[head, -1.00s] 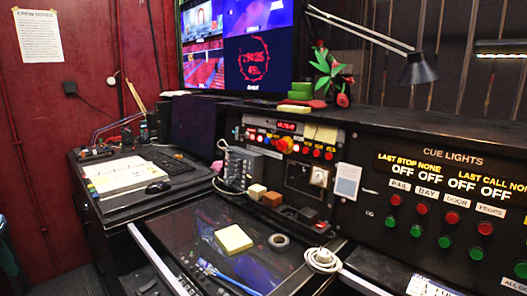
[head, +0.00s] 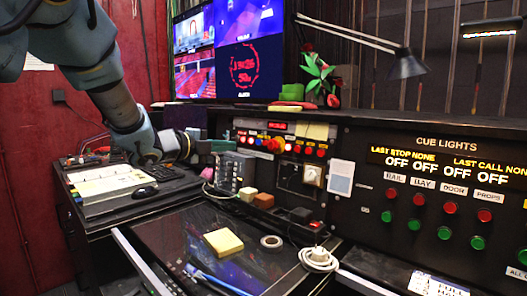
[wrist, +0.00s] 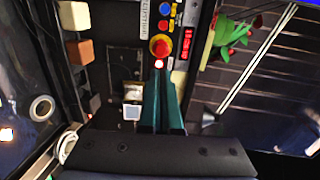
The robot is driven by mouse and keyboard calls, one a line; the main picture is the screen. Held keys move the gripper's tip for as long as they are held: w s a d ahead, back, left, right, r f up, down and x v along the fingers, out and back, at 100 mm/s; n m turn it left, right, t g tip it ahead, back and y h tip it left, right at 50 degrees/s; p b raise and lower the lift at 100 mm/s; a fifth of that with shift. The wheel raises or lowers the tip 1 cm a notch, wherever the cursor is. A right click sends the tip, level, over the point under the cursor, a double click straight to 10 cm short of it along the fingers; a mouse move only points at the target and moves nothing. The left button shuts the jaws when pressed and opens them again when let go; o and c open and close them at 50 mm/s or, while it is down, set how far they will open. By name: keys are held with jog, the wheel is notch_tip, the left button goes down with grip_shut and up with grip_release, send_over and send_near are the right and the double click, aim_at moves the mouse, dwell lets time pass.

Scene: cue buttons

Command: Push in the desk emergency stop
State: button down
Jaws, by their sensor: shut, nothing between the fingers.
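The emergency stop, a red button on a yellow base (head: 275,145), is on the upright desk panel, among smaller lit buttons. It also shows in the wrist view (wrist: 160,45), above the fingertips. My gripper (head: 234,146) reaches in from the left in the head view, its green fingers pointing at the panel, left of the emergency stop. In the wrist view my gripper (wrist: 158,70) is shut and empty, its tips close to the button's lower edge in the picture. I cannot tell whether they touch it.
The cue lights panel (head: 445,190) with red and green buttons is at the right. A grey box with cables (head: 234,172) and small blocks (head: 263,200) stand below the panel. A lamp (head: 408,65) and a plant (head: 322,75) are above the ledge.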

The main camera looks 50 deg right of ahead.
jog(key=shift+s+d+g, duration=0.15)
jog(key=shift+s+g, duration=0.15)
jog(key=shift+d, duration=0.1)
jog(key=p, duration=0.6)
send_near(270, 146)
jog(key=d, duration=0.6)
jog(key=shift+s+f, duration=0.3)
jog(key=shift+s, duration=0.05)
jog(key=shift+d+f, duration=0.15)
jog(key=shift+d, duration=0.25)
